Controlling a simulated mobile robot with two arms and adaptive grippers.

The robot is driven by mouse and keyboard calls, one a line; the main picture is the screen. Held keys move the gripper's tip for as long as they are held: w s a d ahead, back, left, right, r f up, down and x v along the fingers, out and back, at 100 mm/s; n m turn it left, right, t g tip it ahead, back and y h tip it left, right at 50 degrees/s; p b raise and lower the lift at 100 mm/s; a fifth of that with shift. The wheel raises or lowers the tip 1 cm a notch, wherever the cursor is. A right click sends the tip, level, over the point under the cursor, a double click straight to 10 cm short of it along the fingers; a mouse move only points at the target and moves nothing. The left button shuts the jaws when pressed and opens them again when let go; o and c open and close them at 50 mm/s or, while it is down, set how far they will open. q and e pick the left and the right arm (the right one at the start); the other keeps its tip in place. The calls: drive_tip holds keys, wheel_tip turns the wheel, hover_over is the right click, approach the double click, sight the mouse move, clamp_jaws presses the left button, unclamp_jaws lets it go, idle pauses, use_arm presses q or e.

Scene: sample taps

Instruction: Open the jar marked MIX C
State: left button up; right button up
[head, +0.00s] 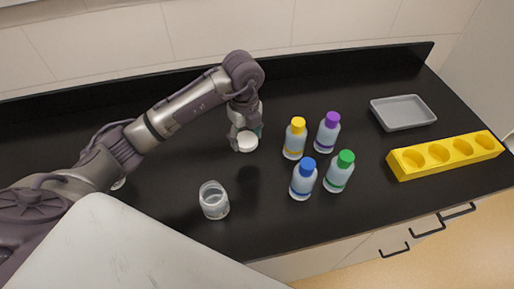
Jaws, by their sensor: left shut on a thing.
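My left gripper (246,133) is over the middle of the counter, pointing down. It is shut on a white round lid (247,143), which shows just below the fingers; the fingers partly hide it. A clear glass jar (214,201) stands upright on the counter, nearer to me and a little left of the gripper. No lid shows on it, and its mouth looks open. I can read no MIX C marking on it. My right gripper is not in view.
Several capped bottles stand right of the gripper: yellow (295,139), purple (327,133), blue (303,180) and green (339,172). Further right are a grey tray (403,125) and a yellow rack (420,170) with round holes. A small clear thing (118,183) is mostly hidden by my arm.

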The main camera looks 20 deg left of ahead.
sight(247, 159)
use_arm(q)
wheel_tip(247, 159, down, 7)
drive_tip(key=shift+r+p, duration=0.1)
drive_tip(key=shift+p, duration=0.75)
drive_tip(key=shift+f, duration=0.25)
drive_tip(key=shift+f, duration=0.1)
drive_tip(key=shift+f, duration=0.15)
drive_tip(key=o, duration=1.3)
